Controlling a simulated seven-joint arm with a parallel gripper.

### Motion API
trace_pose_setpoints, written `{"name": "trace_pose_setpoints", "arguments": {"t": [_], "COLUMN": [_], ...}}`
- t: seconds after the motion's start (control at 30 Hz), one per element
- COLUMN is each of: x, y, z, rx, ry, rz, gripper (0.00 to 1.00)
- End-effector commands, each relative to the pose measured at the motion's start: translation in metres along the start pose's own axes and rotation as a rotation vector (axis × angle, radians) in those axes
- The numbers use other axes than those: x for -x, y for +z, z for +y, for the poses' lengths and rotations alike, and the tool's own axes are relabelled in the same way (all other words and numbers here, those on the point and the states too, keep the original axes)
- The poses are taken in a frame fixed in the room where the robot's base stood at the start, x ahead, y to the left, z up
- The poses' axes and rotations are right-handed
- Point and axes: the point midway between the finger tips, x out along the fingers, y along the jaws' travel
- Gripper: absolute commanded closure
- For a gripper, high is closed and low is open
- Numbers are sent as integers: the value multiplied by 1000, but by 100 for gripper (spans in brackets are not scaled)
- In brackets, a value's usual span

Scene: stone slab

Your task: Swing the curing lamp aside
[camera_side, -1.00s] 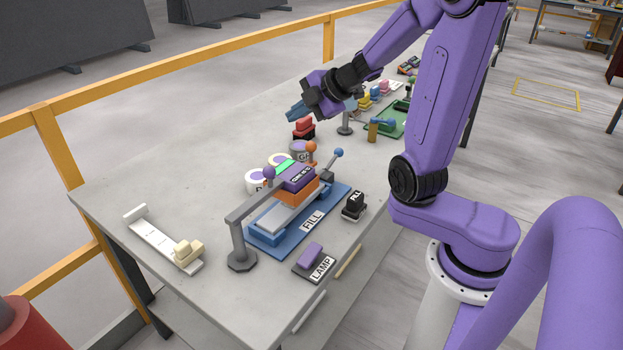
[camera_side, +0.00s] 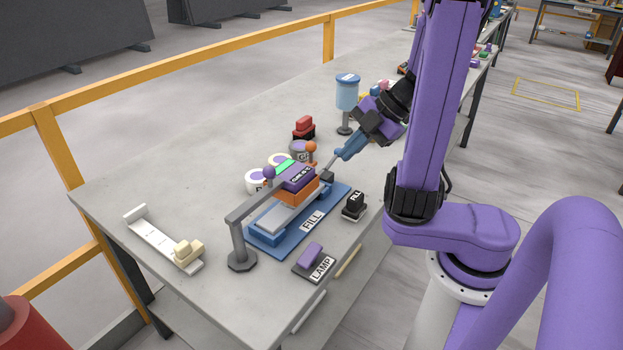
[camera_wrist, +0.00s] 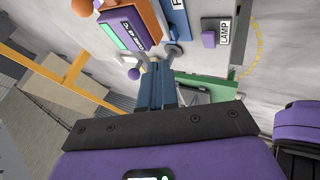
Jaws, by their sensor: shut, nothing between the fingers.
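The curing lamp has a grey post on a dark base (camera_side: 241,258) and a grey arm reaching over the blue FILL fixture (camera_side: 312,221). Its purple head (camera_side: 297,178) has a green strip and sits above an orange block (camera_side: 300,192).
An orange ball knob (camera_side: 311,147) stands behind the lamp head. White rolls (camera_side: 257,180) and a red-black block (camera_side: 304,127) are behind. The left slab is mostly clear.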

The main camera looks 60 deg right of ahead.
Motion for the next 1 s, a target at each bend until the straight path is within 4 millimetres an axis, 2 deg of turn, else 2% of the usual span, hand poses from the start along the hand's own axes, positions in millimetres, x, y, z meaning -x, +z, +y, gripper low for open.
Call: {"name": "trace_pose_setpoints", "arguments": {"t": [0.2,0.67,0.77,1.0], "x": [5,2,-5,-40], "y": [-4,-5,-6,-7], "z": [-15,-17,-17,-18], "rx": [-21,-21,-20,-22], "ry": [-29,-33,-34,-35], "rz": [24,28,31,32], "gripper": [100,100,100,100]}}
